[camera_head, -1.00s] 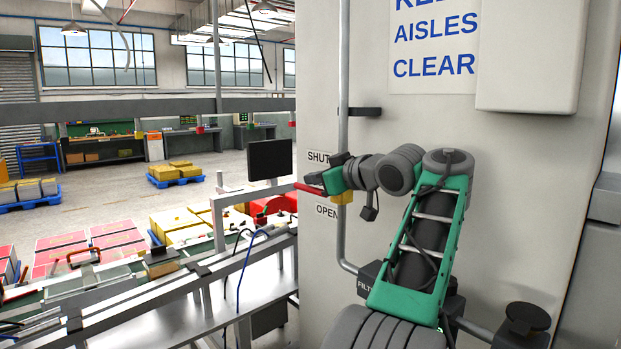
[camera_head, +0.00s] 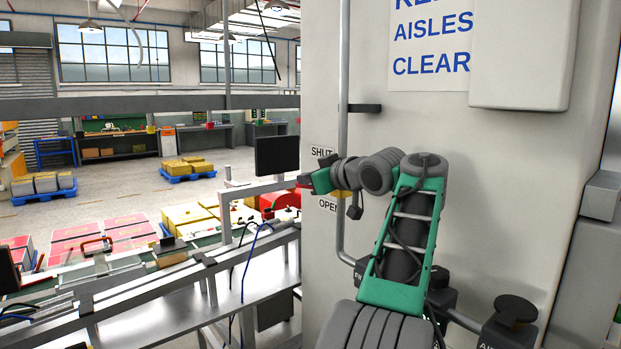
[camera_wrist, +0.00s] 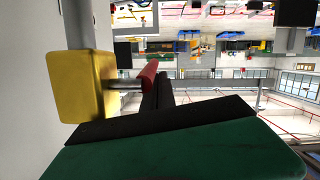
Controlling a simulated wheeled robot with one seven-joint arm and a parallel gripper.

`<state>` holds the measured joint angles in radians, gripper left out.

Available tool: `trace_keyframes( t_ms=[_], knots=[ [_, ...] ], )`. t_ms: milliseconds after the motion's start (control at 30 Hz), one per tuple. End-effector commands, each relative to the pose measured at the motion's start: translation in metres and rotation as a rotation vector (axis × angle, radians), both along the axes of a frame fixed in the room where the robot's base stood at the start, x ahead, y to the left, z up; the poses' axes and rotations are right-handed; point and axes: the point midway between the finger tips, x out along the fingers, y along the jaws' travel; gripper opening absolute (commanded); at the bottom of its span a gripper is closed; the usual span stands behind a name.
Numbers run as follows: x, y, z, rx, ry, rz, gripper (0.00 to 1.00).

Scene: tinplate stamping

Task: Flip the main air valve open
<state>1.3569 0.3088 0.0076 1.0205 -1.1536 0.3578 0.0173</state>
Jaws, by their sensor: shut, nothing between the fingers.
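The main air valve is a yellow block (camera_wrist: 80,85) on a vertical grey pipe; part of it shows in the head view (camera_head: 341,193). Its red lever grip (camera_wrist: 148,73) stands out from the block on a grey stem (camera_wrist: 125,85). In the head view, my gripper covers most of the lever. My gripper (camera_wrist: 158,85) is shut and empty, its black fingers right beside the red grip. I cannot tell whether they touch it. A SHUT label (camera_head: 321,152) is above the valve and an OPEN label (camera_head: 328,204) below it.
The pipe (camera_head: 343,70) runs up the pale cabinet wall (camera_head: 450,140) behind the valve, with a bracket (camera_head: 364,108). A conveyor frame (camera_head: 150,290) and a dark monitor (camera_head: 276,155) stand to the left.

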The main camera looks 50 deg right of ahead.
Motion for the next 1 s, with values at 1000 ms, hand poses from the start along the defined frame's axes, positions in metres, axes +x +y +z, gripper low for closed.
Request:
trace_keyframes(
  t_ms=[1000],
  knots=[
    [-0.03, 0.018, 0.056, -0.003, -0.001, 0.002, 0.0]
  ],
)
